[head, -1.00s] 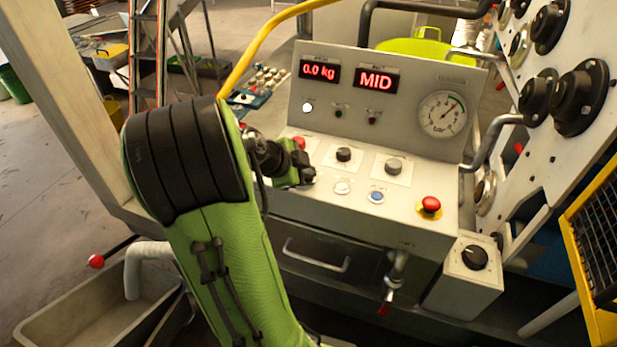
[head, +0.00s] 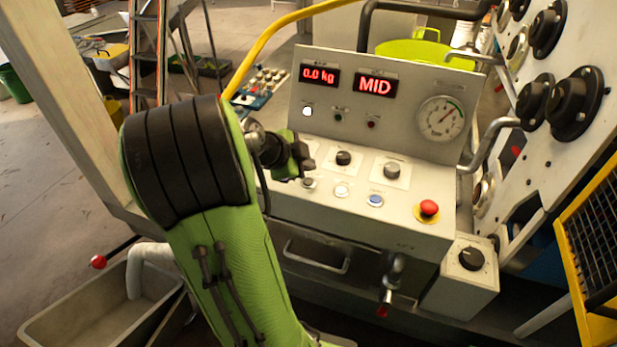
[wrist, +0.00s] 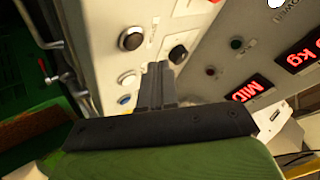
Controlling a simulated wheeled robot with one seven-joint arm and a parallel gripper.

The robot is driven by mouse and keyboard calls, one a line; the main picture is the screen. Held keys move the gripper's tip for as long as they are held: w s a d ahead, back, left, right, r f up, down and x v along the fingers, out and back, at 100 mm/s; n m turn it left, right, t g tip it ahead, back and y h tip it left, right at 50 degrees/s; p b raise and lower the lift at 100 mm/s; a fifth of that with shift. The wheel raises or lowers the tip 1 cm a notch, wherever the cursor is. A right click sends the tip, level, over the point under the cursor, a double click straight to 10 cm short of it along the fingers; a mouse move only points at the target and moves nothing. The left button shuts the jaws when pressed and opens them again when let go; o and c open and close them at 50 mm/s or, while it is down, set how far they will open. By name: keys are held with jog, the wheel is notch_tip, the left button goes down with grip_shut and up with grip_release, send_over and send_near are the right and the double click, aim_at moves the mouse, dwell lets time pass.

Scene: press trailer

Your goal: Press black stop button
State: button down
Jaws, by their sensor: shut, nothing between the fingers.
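The black button (wrist: 131,39) shows clearly in the wrist view, in a pale ring at the upper end of a row with a white button (wrist: 127,78) and a blue button (wrist: 124,99). In the head view the black button (head: 309,183) is a small dark cap just below my gripper (head: 303,165). My gripper also shows in the wrist view (wrist: 155,72); its fingers are shut and empty. In that view the fingertips are right of the button row, by a black knob (wrist: 178,53). A gap shows between fingers and black button.
On the same panel are a second knob (head: 391,170) and a red mushroom button (head: 428,208) on a yellow base. The upright face carries red displays (head: 375,86) and a gauge (head: 441,118). A yellow hose (head: 270,45) arches behind my arm.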

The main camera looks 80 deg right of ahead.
aim_at(306, 183)
notch_tip(306, 183, up, 4)
jog(key=shift+f+p, duration=0.25)
jog(key=shift+p, duration=0.6)
jog(key=shift+f, duration=0.1)
